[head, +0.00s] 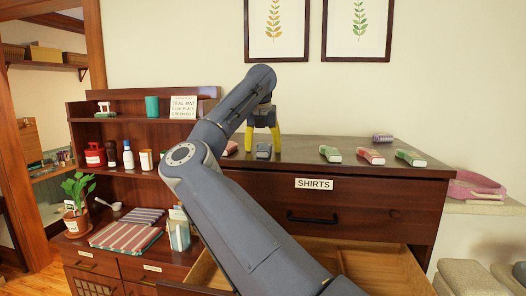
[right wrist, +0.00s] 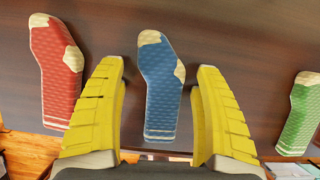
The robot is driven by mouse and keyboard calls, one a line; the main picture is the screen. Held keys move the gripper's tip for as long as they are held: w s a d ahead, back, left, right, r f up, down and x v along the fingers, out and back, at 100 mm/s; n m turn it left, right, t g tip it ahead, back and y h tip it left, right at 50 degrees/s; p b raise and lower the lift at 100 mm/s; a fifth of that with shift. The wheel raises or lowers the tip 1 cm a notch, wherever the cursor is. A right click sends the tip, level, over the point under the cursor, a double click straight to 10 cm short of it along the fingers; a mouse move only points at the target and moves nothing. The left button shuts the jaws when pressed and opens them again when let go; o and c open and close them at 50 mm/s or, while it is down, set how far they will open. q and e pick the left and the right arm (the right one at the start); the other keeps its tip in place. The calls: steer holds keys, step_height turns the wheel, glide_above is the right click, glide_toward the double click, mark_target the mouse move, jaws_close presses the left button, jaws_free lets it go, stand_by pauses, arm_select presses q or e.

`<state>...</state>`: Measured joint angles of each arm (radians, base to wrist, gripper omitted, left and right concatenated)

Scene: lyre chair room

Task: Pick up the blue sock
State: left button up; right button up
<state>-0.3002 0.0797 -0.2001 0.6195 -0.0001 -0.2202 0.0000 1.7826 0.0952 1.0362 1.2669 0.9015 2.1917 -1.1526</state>
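The blue sock (head: 264,151) lies on the dark dresser top (head: 300,146). It also shows in the right wrist view (right wrist: 160,85), lying flat with pale heel and toe patches. My right gripper (head: 263,143) is over the blue sock, fingers pointing down. In the right wrist view my right gripper (right wrist: 160,72) is open, with one yellow finger on each side of the sock and gaps between. Whether the fingertips touch the dresser top cannot be told. My left gripper is not in view.
A red sock (right wrist: 57,70) lies left of the blue one and a green sock (right wrist: 300,115) lies right. More folded socks (head: 370,156) lie further right on the dresser. An open wooden drawer (head: 375,268) sticks out below the SHIRTS label (head: 313,184). A shelf unit (head: 125,183) stands left.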

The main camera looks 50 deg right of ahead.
mark_target(263, 146)
steer(key=c, duration=0.9)
steer(key=shift+c, duration=0.2)
steer(key=shift+r, duration=0.15)
step_height(263, 146, up, 20)
steer(key=shift+f, duration=0.2)
